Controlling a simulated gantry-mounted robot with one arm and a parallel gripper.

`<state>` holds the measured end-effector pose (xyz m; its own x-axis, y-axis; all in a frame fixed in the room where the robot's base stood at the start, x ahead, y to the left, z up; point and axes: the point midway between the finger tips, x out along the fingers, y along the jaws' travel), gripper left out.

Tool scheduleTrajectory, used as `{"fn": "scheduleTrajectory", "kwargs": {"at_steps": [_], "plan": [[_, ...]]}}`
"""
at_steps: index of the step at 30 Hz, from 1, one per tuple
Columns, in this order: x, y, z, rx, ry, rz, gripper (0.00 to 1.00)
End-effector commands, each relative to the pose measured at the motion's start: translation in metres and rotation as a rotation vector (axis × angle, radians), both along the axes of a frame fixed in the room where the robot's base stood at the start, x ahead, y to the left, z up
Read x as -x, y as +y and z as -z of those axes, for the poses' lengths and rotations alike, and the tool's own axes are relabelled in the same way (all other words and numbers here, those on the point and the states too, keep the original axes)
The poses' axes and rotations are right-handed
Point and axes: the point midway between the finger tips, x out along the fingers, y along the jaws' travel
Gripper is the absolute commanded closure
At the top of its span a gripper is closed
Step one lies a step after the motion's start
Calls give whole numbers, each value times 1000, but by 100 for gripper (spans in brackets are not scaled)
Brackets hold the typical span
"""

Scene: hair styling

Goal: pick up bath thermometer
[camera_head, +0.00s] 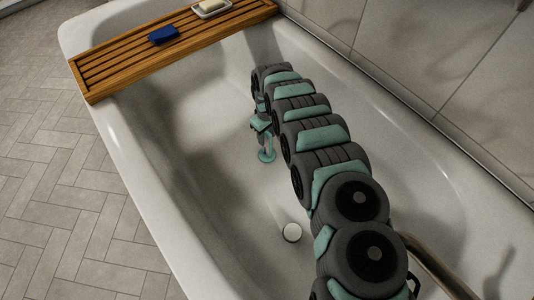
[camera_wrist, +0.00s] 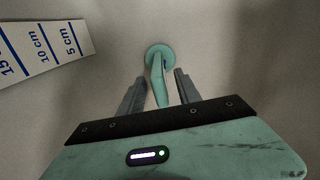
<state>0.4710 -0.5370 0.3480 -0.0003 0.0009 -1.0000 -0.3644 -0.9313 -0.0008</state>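A teal piece with a slim stem and a round disc end, which I take to be the bath thermometer, shows in the wrist view (camera_wrist: 158,62). It also shows in the head view (camera_head: 267,155), low in the tub below my gripper (camera_head: 262,125). In the wrist view my gripper (camera_wrist: 159,76) has its two grey fingers apart, one on each side of the stem. Gaps show between the stem and both fingers, so it is open and does not grip the stem. The near end of the stem is hidden behind the gripper body.
The white bathtub (camera_head: 118,130) surrounds my arm. A wooden rack (camera_head: 95,90) across its far end bears a blue block (camera_head: 163,34) and a soap dish (camera_head: 211,10). A white round piece (camera_head: 292,232) is on the tub floor. A centimetre scale (camera_wrist: 42,45) is at upper left.

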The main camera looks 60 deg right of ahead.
Motion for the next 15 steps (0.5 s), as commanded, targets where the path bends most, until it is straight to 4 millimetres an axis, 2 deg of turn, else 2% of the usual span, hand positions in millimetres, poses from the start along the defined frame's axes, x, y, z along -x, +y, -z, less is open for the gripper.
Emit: {"fn": "scheduleTrajectory", "kwargs": {"at_steps": [1,3,11,15], "plan": [[0,0,12,-1,-1,0,60],[0,0,18,1,-2,0,60],[0,0,18,2,-1,0,60],[0,0,18,2,-1,0,70]]}}
